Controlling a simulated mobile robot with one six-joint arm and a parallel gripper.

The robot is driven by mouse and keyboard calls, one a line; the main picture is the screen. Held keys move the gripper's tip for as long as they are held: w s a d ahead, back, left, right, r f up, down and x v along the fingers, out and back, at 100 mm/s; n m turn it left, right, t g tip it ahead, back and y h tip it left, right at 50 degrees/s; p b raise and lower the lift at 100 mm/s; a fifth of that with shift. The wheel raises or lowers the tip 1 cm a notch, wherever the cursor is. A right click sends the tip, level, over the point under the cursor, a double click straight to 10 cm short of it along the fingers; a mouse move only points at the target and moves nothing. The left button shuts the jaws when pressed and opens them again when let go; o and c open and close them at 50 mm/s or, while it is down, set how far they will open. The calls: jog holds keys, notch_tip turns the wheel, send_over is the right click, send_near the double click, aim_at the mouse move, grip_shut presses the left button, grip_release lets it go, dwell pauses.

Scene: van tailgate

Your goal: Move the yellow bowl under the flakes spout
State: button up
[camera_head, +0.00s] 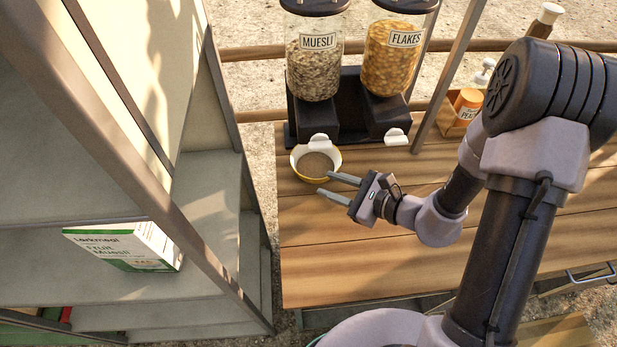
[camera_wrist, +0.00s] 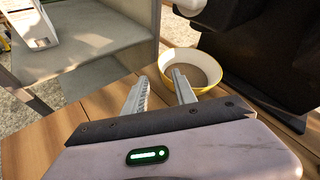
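The yellow bowl (camera_head: 299,173), pale inside and holding a brown-grey filling, stands upright on the wooden counter under the white muesli spout (camera_head: 320,141). The white flakes spout (camera_head: 396,136) is to its right, with bare counter below it. My gripper (camera_head: 325,184) is open, its two fingers apart at the bowl's near right side. In the wrist view the bowl (camera_wrist: 211,66) is behind the right finger of my gripper (camera_wrist: 158,78). I cannot tell whether that finger touches it. Nothing is seen between the fingers.
The muesli dispenser (camera_head: 314,70) and flakes dispenser (camera_head: 389,60) stand on a black base behind the bowl. A wooden box (camera_head: 455,128) with bottles is farther right. Grey shelving (camera_head: 210,200) with a muesli carton (camera_head: 125,247) is left. The counter (camera_head: 320,265) in front is clear.

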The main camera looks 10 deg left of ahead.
jog(key=b+x, duration=0.1)
jog(key=x, duration=0.8)
jog(key=shift+w+b, duration=0.1)
jog(key=shift+b, duration=0.2)
jog(key=shift+d, duration=0.1)
grip_shut()
